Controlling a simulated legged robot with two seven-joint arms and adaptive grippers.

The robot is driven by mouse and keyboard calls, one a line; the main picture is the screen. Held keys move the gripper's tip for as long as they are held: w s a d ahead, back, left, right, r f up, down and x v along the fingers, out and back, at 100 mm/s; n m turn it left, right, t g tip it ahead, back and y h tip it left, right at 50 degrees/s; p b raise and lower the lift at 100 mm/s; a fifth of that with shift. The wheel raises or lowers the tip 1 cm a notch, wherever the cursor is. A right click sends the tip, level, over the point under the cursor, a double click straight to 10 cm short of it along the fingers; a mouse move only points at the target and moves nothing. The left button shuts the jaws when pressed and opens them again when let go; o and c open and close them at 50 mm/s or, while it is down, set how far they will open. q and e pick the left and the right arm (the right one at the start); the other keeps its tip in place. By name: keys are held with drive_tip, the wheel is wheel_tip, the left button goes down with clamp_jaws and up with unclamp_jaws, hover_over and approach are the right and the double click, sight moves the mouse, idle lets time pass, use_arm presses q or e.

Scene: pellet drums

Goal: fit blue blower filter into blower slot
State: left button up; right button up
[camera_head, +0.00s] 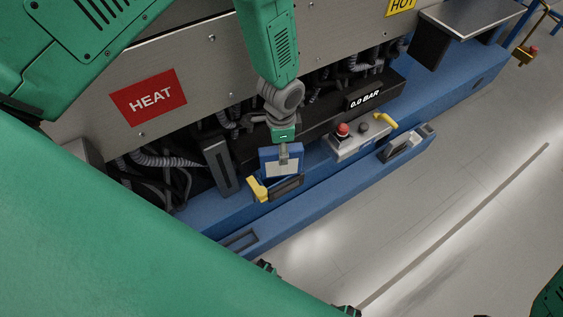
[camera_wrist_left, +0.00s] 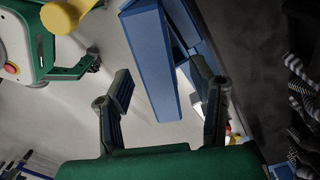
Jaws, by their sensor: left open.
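In the head view my left gripper (camera_head: 284,150) points down at the blue filter (camera_head: 270,155), a block with a pale label on its face. The filter stands upright directly above or in a dark-framed slot (camera_head: 288,188) with a yellow lever (camera_head: 258,190) beside it. How deep it sits I cannot tell. In the left wrist view the fingers of my left gripper (camera_wrist_left: 165,105) are spread apart, with the blue filter (camera_wrist_left: 152,65) between or just beyond them. A yellow part (camera_wrist_left: 65,14) shows at the top. My right gripper is not clearly in view.
A red-topped button box (camera_head: 355,142) and another yellow lever (camera_head: 386,121) stand to the right on the blue base (camera_head: 455,85). A black box reading 0.0 BAR (camera_head: 366,98) and hoses lie behind. An upright grey-black panel (camera_head: 219,166) is left.

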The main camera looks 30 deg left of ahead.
use_arm(q)
drive_tip(key=shift+f, duration=0.9)
clamp_jaws()
drive_tip(key=shift+r, duration=0.1)
wheel_tip(320, 180, up, 8)
drive_tip(key=shift+r+p, duration=0.2)
drive_tip(key=shift+p, duration=0.7)
drive_tip(key=shift+r, duration=0.2)
wheel_tip(320, 180, down, 2)
drive_tip(key=n+b, duration=0.3)
drive_tip(key=shift+n, duration=0.4)
drive_tip(key=shift+f+n, duration=0.15)
drive_tip(key=shift+n, duration=0.15)
